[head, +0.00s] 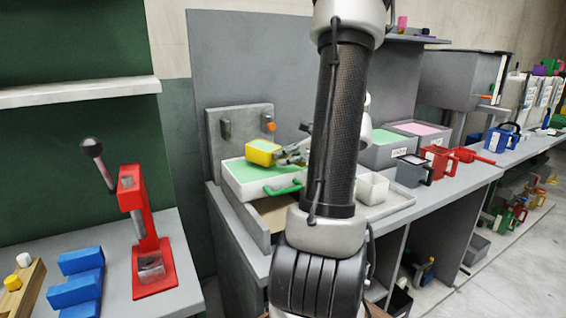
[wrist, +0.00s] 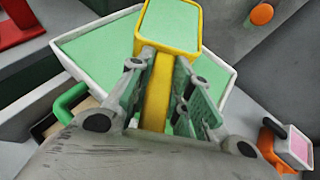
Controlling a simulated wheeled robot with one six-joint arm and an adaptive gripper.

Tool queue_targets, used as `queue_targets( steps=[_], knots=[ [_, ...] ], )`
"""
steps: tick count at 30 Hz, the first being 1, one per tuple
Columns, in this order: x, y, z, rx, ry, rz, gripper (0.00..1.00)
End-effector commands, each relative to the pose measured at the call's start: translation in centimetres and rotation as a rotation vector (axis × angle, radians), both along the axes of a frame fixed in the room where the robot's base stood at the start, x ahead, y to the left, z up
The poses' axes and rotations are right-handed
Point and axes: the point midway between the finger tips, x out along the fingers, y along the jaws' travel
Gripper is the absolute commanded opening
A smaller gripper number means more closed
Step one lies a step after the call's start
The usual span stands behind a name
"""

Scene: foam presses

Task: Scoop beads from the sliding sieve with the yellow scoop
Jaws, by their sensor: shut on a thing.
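The yellow scoop (head: 260,156) is at the sieve; its cup shows a green, bead-coloured surface inside the yellow rim (wrist: 140,30). My gripper (head: 284,155) is shut on the scoop's yellow handle, which lies between the two jaws in the wrist view (wrist: 166,88). The sliding sieve (head: 238,189) is a white tray with a green front handle (head: 283,188) and a layer of green beads. The sieve also shows in the wrist view (wrist: 58,75), below the scoop. Whether the cup touches the beads cannot be told.
A grey panel with an orange knob (head: 271,127) stands behind the sieve. A small white divided box (head: 372,188) is to its right. Grey bins with green (head: 385,152) and pink (head: 420,140) contents stand farther right. A red press (head: 146,240) is on the left table.

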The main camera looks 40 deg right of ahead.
Motion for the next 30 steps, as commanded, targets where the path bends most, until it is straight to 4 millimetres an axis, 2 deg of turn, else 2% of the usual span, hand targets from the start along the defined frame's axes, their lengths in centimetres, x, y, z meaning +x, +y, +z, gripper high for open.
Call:
queue_targets(
  steps=[15,30],
  knots=[
    [-1.1,-0.3,3.5,0.019,-0.068,0.000,0.00],
    [-1.3,-0.4,4.3,0.022,-0.082,0.000,0.00]
  ],
)
